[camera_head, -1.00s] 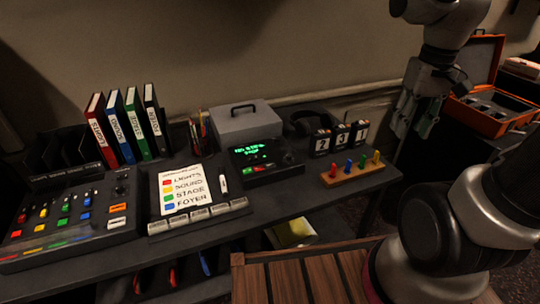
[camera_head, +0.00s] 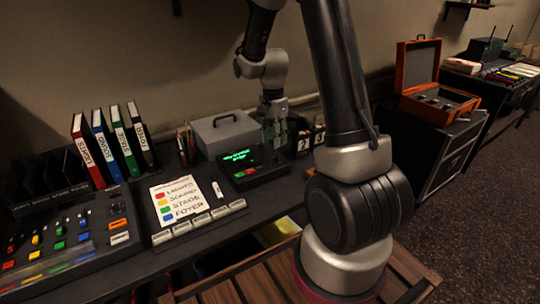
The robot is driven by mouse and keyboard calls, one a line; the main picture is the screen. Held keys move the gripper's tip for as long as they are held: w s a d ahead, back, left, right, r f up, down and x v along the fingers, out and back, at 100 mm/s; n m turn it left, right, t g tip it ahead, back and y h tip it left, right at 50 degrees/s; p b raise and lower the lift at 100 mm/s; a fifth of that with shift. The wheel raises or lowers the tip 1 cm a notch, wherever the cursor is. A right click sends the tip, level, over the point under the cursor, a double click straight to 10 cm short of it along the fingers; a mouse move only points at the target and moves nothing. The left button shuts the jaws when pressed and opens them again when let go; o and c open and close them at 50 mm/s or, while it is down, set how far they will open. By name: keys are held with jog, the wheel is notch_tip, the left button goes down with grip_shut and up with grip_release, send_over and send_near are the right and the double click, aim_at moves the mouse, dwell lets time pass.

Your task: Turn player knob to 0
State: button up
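The player (camera_head: 238,172) is a black box with a green lit screen and small red and green buttons. It stands on the desk in the middle of the view. Its knob, on the right part of its top, is dark and small, and I cannot read its setting. My gripper (camera_head: 273,126) hangs fingers down above and behind the player's right side, near the grey case. It seems apart from the knob. Its fingers are small and dim, so I cannot tell whether they are open or shut.
A grey case (camera_head: 226,133) stands behind the player. Number blocks (camera_head: 303,143) stand to its right, partly behind my arm. An orange case (camera_head: 436,85) is far right.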

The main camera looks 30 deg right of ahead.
aim_at(276, 157)
jog(key=f, duration=0.7)
jog(key=shift+s+d, duration=0.15)
jog(key=shift+s, duration=0.05)
grip_shut()
